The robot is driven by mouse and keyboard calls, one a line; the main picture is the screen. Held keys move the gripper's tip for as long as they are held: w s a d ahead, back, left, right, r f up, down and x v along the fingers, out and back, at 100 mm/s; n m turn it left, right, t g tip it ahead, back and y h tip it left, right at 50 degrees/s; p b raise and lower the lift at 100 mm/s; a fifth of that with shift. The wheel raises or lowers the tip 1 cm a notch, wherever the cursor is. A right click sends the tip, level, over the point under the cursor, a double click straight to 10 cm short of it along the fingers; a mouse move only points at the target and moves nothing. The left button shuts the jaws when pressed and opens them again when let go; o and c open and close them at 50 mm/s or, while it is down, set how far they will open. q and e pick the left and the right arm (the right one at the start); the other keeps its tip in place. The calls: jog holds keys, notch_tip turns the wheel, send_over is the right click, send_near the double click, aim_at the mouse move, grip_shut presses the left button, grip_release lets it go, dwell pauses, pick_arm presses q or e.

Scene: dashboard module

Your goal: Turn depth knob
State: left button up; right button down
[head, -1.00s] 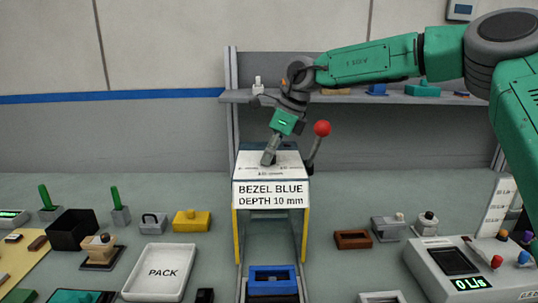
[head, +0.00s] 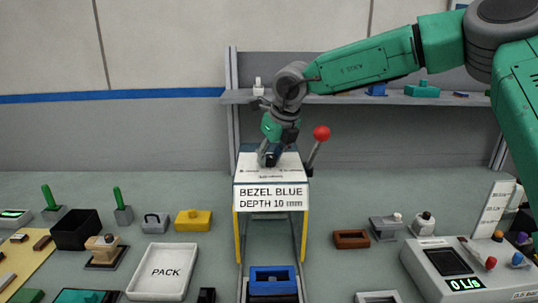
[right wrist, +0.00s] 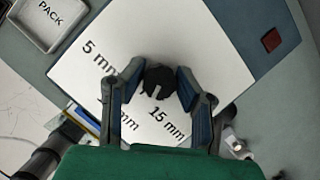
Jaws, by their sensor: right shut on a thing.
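The depth knob (right wrist: 158,80) is black and round with a white mark, and sits on a white dial plate (right wrist: 215,60). The plate reads 5 mm, 15 mm and a third label partly hidden by a finger. The white mark faces the lower side of the picture, between the hidden label and 15 mm. My right gripper (right wrist: 160,78) is shut on the knob, one finger on each side. In the head view my right gripper (head: 269,158) hides the knob on top of the press. The sign (head: 270,198) reads BEZEL BLUE DEPTH 10 mm. My left gripper is out of view.
A lever with a red ball (head: 321,133) stands close to the right of my gripper. A blue bezel (head: 271,272) lies below the sign between yellow posts. A white PACK tray (head: 161,292) is at the left, a control box (head: 420,270) at the right.

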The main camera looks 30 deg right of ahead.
jog(key=shift+w+r+m+h, duration=0.15)
jog(key=shift+m+h, duration=0.65)
jog(key=shift+m, duration=1.2)
jog(key=c, duration=1.2)
grip_release()
jog(key=shift+d, duration=0.1)
jog(key=v, duration=1.1)
jog(key=shift+r, duration=0.25)
